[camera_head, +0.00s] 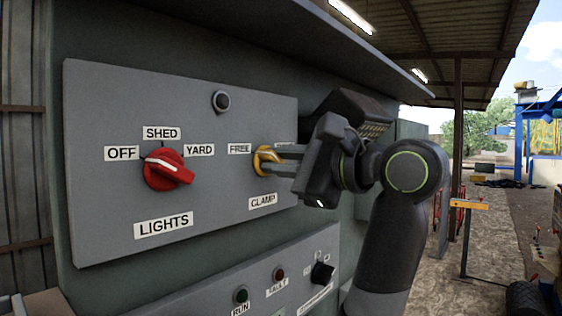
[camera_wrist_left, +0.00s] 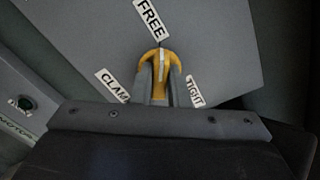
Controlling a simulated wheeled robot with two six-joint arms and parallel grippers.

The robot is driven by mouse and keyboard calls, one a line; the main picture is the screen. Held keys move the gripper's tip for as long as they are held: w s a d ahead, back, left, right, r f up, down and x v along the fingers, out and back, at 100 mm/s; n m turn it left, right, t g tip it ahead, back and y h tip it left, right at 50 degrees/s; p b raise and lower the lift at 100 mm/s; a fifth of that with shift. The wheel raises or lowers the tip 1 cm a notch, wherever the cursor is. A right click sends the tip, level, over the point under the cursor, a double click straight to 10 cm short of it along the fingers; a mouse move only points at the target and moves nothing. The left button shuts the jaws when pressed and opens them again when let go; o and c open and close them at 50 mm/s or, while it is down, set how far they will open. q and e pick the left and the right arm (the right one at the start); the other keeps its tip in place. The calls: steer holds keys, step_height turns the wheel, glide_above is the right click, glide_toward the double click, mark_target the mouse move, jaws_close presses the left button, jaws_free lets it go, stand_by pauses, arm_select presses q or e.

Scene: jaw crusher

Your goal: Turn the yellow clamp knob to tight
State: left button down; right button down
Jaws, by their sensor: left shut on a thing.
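The yellow clamp knob (camera_head: 262,162) is on the grey panel, between the FREE label (camera_head: 240,149) and the CLAMP label (camera_head: 262,200). My left gripper (camera_head: 279,161) is shut on the knob, and its fingers cover part of it. In the left wrist view the knob (camera_wrist_left: 159,56) shows between the two fingers (camera_wrist_left: 161,88). Its white line points toward the FREE label (camera_wrist_left: 150,18). The TIGHT label (camera_wrist_left: 195,92) is to the right of the fingers there; in the head view it is mostly hidden behind my gripper. My right gripper is not in view.
A red lights knob (camera_head: 168,170) sits left of the clamp knob, with OFF, SHED and YARD labels. A dark round button (camera_head: 221,101) is above. A lower panel (camera_head: 220,275) has a green light, a red light and a black knob. Open yard lies to the right.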

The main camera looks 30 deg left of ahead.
arm_select(q)
steer(key=m, duration=0.6)
steer(key=shift+w+m, duration=0.1)
steer(key=shift+m, duration=0.3)
steer(key=m, duration=0.6)
steer(key=shift+m, duration=0.3)
steer(key=m, duration=0.5)
steer(key=shift+w, duration=0.15)
steer(key=shift+f+m, duration=0.1)
steer(key=shift+m, duration=2.1)
steer(key=c, duration=1.4)
jaws_free()
